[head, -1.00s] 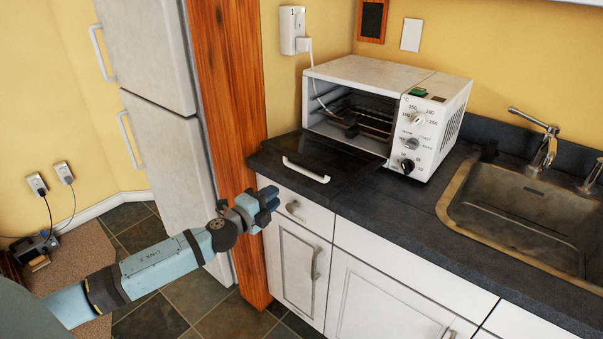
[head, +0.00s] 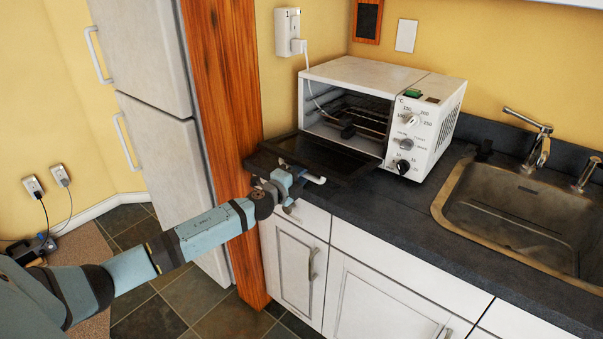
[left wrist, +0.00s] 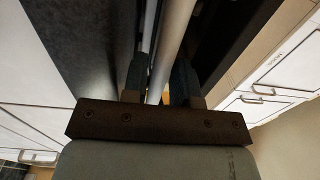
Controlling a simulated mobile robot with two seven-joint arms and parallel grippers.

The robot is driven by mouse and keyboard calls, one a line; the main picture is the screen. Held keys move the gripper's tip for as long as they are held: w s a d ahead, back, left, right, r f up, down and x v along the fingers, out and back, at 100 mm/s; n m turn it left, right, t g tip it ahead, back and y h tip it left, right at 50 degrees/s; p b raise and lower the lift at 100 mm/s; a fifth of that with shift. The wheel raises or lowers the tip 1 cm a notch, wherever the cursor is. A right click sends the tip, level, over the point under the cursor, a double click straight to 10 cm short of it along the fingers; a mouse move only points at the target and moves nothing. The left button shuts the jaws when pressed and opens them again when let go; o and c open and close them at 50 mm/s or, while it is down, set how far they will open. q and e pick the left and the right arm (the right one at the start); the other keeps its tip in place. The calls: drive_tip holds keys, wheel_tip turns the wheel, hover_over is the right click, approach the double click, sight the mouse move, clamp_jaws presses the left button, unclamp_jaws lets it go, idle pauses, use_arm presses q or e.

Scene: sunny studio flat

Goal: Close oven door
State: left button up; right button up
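The white toaster oven (head: 425,125) stands on the dark counter. Its door (head: 322,157) is folded down and open, with the dark cavity and wire rack showing. The white door handle (head: 316,180) is at the door's front edge, partly hidden by my left gripper. My left gripper (head: 289,178) is at the handle's left part, above the counter's front edge. In the left wrist view, the pale handle bar (left wrist: 176,35) runs between the two fingers (left wrist: 160,80). The fingers look apart, one on each side of the bar. My right gripper is out of view.
A wooden post (head: 228,130) and a white fridge (head: 160,150) stand left of the counter. A sink (head: 515,215) with a faucet (head: 538,145) lies to the right. White cabinets (head: 375,300) are below, and the counter before the oven is clear.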

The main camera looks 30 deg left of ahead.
use_arm(q)
drive_tip(key=shift+w, duration=0.3)
clamp_jaws()
drive_tip(key=shift+r, duration=0.1)
